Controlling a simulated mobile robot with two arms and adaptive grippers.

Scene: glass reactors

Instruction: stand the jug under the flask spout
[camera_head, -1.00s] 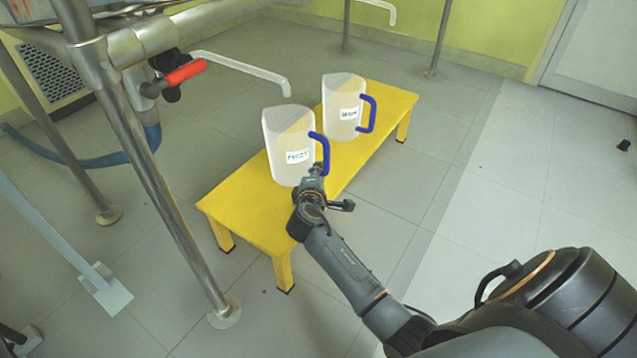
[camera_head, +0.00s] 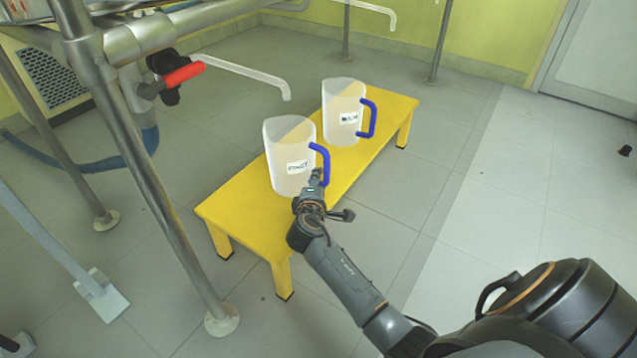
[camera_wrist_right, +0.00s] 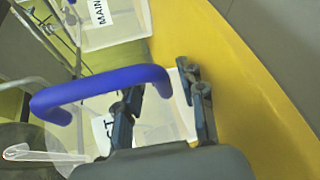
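Two translucent jugs with blue handles stand upright on a yellow bench (camera_head: 238,220). The front jug (camera_head: 283,150) has a white label, hard to read; the rear jug (camera_head: 343,98) also has one, reading "MAIN" in the right wrist view. A pale spout (camera_head: 250,72) ends just above and behind the front jug. My right gripper (camera_head: 318,177) is at the front jug's handle (camera_head: 326,160). In the right wrist view its two fingers (camera_wrist_right: 163,95) are spread apart, with one end of the handle (camera_wrist_right: 100,88) near the gap. My left gripper is not in view.
A metal frame with upright posts (camera_head: 150,175) and a red-handled valve (camera_head: 184,74) stands left of the bench. A second spout (camera_head: 372,8) shows at the back.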

